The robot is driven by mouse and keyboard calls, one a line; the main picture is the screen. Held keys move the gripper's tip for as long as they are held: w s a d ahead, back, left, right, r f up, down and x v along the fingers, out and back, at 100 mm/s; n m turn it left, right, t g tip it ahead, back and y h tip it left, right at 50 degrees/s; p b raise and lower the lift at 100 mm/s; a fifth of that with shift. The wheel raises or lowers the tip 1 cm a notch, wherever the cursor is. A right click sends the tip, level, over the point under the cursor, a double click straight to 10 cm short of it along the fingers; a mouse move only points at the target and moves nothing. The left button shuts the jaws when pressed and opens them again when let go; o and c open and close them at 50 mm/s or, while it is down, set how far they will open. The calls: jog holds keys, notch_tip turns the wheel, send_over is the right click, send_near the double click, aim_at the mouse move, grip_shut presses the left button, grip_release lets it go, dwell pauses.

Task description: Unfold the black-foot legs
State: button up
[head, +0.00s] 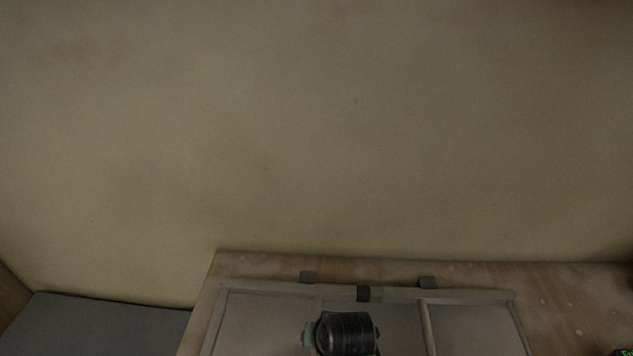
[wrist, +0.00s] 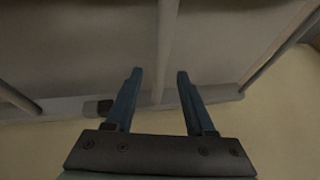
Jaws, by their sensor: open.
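A pale panel with a raised rim (head: 470,296) lies flat on the wooden top, its near part cut off by the frame. Slim bars cross it; one (head: 427,325) shows right of my arm in the head view. In the wrist view a middle bar (wrist: 166,45) runs up to the rim (wrist: 220,95). My gripper (wrist: 160,72) is open and empty, its blue fingers on either side of that bar in the picture; their height above it is unclear. My gripper's fingers are hidden in the head view.
A grey flat surface (head: 95,325) lies at the left. A small dark and green object (head: 622,352) shows at the bottom right corner.

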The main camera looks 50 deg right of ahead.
jog(key=shift+x, duration=1.5)
grip_shut()
dwell(0.4)
